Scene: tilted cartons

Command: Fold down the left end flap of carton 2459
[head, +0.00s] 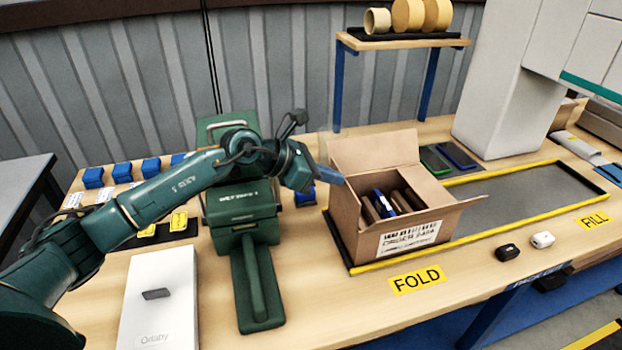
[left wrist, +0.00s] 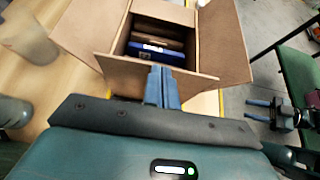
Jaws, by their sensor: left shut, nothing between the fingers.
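Carton 2459 (head: 410,238) is an open brown box with a printed label, standing on the bench. Dark and blue items (head: 392,203) lie inside it. My left gripper (head: 333,179) is shut and empty, at the carton's left end. In the left wrist view its blue fingertips (left wrist: 164,72) overlap the near end flap (left wrist: 120,72), which looks unfolded; I cannot tell whether they touch it. The back flap (head: 375,150) stands up and the right flap (head: 462,190) leans outward. My right gripper (left wrist: 258,109) shows in the left wrist view, its fingers apart.
A yellow-edged strip (head: 520,197) runs right of the carton. A green machine (head: 240,205) stands left of it, with a white box (head: 160,300) in front. A shelf with tape rolls (head: 408,15) is behind. A black and a white small item (head: 542,239) lie at front right.

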